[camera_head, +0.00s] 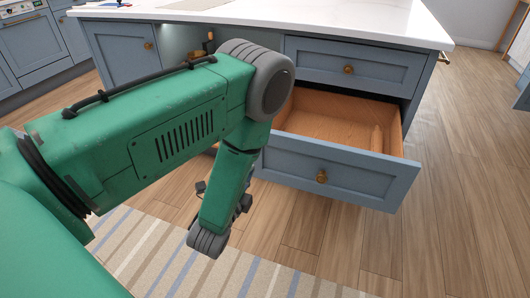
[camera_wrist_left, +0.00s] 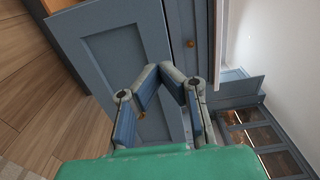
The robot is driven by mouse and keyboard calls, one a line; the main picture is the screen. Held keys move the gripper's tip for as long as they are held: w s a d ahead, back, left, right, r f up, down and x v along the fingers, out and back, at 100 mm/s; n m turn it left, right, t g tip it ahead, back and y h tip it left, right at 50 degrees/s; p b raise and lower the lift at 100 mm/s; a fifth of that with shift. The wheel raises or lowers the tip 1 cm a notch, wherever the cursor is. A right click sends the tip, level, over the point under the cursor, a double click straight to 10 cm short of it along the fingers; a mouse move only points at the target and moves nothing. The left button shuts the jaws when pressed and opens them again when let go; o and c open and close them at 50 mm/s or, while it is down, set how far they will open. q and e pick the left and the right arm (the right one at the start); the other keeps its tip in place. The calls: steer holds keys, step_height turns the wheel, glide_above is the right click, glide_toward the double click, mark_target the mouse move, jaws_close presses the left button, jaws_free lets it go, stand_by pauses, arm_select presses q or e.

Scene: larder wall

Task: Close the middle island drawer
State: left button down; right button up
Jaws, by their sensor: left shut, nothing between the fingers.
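The middle island drawer (camera_head: 350,175) stands pulled out in the head view, its wooden inside showing and a brass knob (camera_head: 321,177) on its blue-grey front. The closed drawer (camera_head: 352,68) is above it. My left arm crosses in front of the island and covers the drawer's left end. My left gripper (camera_wrist_left: 160,75) is shut and empty in the wrist view, in front of a blue-grey panel (camera_wrist_left: 112,55) with a brass knob (camera_wrist_left: 142,115). I cannot tell its gap to the panel. In the head view my arm hides the fingers. My right gripper is not in view.
The white countertop (camera_head: 370,18) overhangs the island. Another blue-grey front (camera_head: 122,50) is at the island's left. A striped rug (camera_head: 165,262) lies in front on the wooden floor (camera_head: 455,180). The floor right of the drawer is clear.

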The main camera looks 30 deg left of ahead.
arm_select(q)
steer(key=b+x, duration=0.4)
steer(key=x, duration=1)
steer(key=shift+a, duration=0.3)
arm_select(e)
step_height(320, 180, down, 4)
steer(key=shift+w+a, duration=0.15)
arm_select(q)
steer(key=shift+f, duration=0.1)
